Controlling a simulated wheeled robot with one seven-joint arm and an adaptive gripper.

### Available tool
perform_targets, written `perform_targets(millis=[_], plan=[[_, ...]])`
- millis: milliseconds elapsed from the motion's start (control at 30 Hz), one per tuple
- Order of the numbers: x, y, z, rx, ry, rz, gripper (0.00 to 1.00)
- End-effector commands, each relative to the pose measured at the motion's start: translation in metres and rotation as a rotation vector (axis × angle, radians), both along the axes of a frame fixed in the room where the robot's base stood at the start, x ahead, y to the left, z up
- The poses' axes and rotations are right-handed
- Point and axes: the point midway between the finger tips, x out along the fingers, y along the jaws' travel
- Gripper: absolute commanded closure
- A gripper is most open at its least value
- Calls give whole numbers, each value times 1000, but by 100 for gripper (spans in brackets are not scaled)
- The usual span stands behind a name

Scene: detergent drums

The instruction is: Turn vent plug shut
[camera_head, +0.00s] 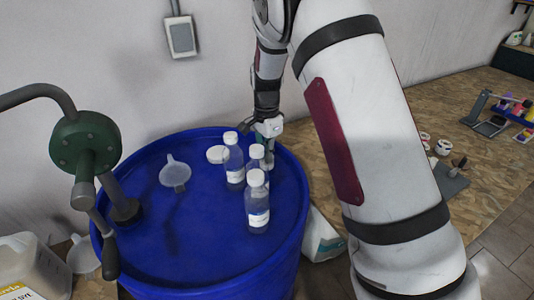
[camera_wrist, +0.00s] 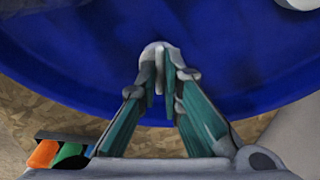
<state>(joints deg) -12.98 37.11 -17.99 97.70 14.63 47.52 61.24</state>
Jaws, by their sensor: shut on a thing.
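The blue drum (camera_head: 215,255) stands upright, and its top also fills much of the wrist view (camera_wrist: 80,50). My gripper (camera_wrist: 162,78) is over the drum top near its rim, pointing down, with its fingers close together. They are closed on a small pale grey plug (camera_wrist: 153,47), which I take to be the vent plug. Only its rounded far edge shows past the fingers. In the head view my gripper (camera_head: 268,150) is at the back right of the drum top, partly behind the bottles. The plug cannot be made out there, and its turn angle is unclear.
Three clear bottles (camera_head: 257,208) with white caps stand close by my gripper. A round white cap (camera_head: 217,154) and a translucent funnel (camera_head: 174,174) lie on the drum top. A green hand pump (camera_head: 86,143) rises at the left. The drum's front top is clear.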

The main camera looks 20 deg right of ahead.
Motion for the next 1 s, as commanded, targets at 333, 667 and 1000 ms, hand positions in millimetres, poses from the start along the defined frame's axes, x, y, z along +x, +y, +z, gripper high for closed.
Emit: perform_targets(millis=[333, 667, 1000], plan=[[0, 0, 0, -1, -1, -108, 100], [0, 0, 0, 0, -1, -122, 100], [0, 0, 0, 0, -1, -121, 72]])
